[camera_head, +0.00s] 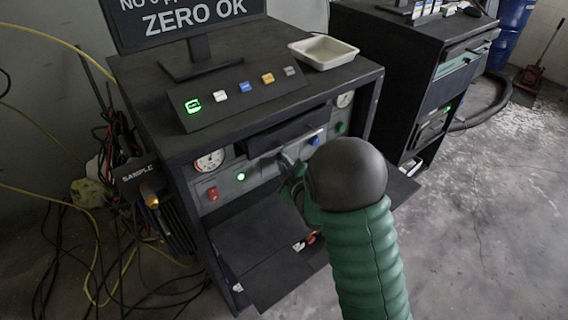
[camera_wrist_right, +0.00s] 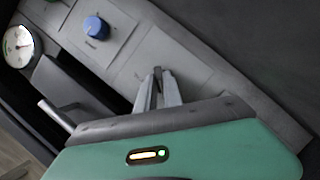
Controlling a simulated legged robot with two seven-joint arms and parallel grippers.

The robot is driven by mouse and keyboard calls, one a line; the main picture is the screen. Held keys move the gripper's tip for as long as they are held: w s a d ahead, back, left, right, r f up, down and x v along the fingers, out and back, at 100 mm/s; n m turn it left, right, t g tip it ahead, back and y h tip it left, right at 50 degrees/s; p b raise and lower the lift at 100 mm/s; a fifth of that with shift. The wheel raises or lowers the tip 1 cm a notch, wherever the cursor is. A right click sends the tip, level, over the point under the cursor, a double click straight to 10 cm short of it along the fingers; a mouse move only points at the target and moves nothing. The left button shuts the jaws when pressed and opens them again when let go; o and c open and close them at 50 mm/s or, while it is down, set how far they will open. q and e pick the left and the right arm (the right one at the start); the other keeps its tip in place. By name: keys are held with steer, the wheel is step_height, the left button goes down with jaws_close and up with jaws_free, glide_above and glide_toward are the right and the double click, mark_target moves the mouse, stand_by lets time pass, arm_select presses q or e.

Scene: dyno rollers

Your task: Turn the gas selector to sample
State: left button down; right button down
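My right gripper (camera_head: 287,162) is at the front panel (camera_head: 262,172) of the dark cabinet, partly hidden behind my own dark wrist and green sleeve. In the right wrist view its two fingers (camera_wrist_right: 158,88) reach to the grey panel, close together. A small dark upright part (camera_wrist_right: 158,73) shows at their tips, perhaps the gas selector's handle. I cannot tell whether they grip it. A blue knob (camera_wrist_right: 95,27) sits apart to the left; it also shows in the head view (camera_head: 316,140). The selector's markings are too small to read. My left gripper is not in view.
A gauge (camera_head: 209,160), a red button (camera_head: 212,193) and a lit green light (camera_head: 241,176) are on the panel's left. A screen (camera_head: 190,18) reads ZERO OK. A white tray (camera_head: 323,51) sits on top. Loose cables (camera_head: 95,250) lie at left.

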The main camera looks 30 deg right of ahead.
stand_by(0.6)
steer(key=shift+d+r+m+g+y+p, duration=0.2)
steer(key=shift+m+y+p, duration=0.55)
steer(key=shift+m+p, duration=0.5)
steer(key=shift+d+f+m+g+y+p, duration=0.1)
steer(key=shift+m+g+y+p, duration=0.15)
steer(key=shift+m+y+p, duration=0.7)
steer(key=shift+d+r+m+g+y+p, duration=0.2)
steer(key=shift+m+y+p, duration=0.3)
steer(key=shift+m+p, duration=0.95)
steer(key=shift+f, duration=0.2)
steer(key=c, duration=1.5)
jaws_free()
steer(key=shift+r, duration=0.1)
